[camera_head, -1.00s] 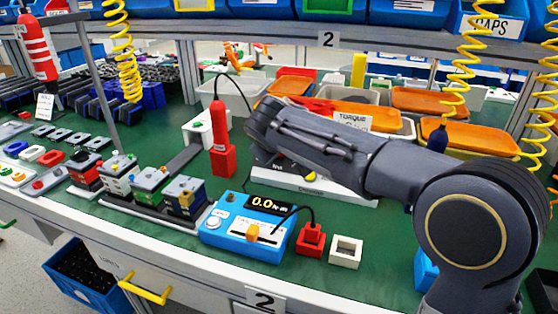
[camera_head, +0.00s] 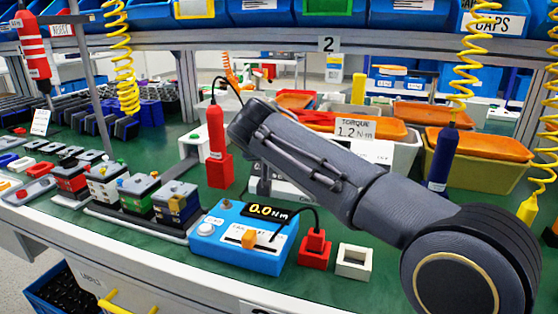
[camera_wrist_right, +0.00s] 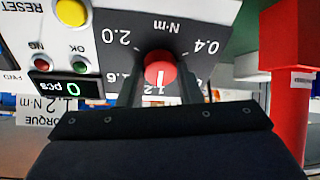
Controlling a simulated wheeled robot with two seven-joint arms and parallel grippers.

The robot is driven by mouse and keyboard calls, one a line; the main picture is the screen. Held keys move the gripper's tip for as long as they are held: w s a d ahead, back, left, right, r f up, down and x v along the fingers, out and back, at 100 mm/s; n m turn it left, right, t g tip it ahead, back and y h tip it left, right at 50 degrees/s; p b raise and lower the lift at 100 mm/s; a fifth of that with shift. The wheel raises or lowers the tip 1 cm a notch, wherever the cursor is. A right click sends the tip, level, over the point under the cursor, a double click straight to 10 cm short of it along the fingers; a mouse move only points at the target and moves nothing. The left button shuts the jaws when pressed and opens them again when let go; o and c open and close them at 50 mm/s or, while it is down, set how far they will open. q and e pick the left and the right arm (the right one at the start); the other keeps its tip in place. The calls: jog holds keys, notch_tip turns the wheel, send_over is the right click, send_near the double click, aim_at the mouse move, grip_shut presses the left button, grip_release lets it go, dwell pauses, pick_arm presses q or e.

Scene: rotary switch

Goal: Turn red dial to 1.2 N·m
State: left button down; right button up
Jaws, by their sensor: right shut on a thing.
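The red dial (camera_wrist_right: 160,72) sits on a white panel in the right wrist view, which shows the panel upside down. Its scale reads 0.4, 1.2, 1.6 and 2.0 N·m. A white line on the dial points down in the picture, toward the partly covered 1.2 mark. My right gripper (camera_wrist_right: 160,92) has a finger on each side of the dial and is shut on it. In the head view my right arm hides the dial and most of the gripper. My left gripper is not in view.
A sign (camera_head: 355,128) reads TORQUE 1.2 N·m. A red screwdriver (camera_head: 216,132) stands upright in a red holder, left of my arm. A blue tester (camera_head: 240,238) showing 0.0 sits in front. The panel's counter (camera_wrist_right: 72,90) reads 0, below RESET.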

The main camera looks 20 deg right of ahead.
jog(key=shift+m, duration=0.3)
jog(key=o, duration=0.7)
jog(key=shift+s+r, duration=0.1)
jog(key=p+v, duration=0.1)
jog(key=v, duration=0.6)
jog(key=shift+s+a+p, duration=0.2)
jog(key=shift+s+p, duration=0.05)
jog(key=shift+p, duration=0.1)
jog(key=shift+r, duration=0.15)
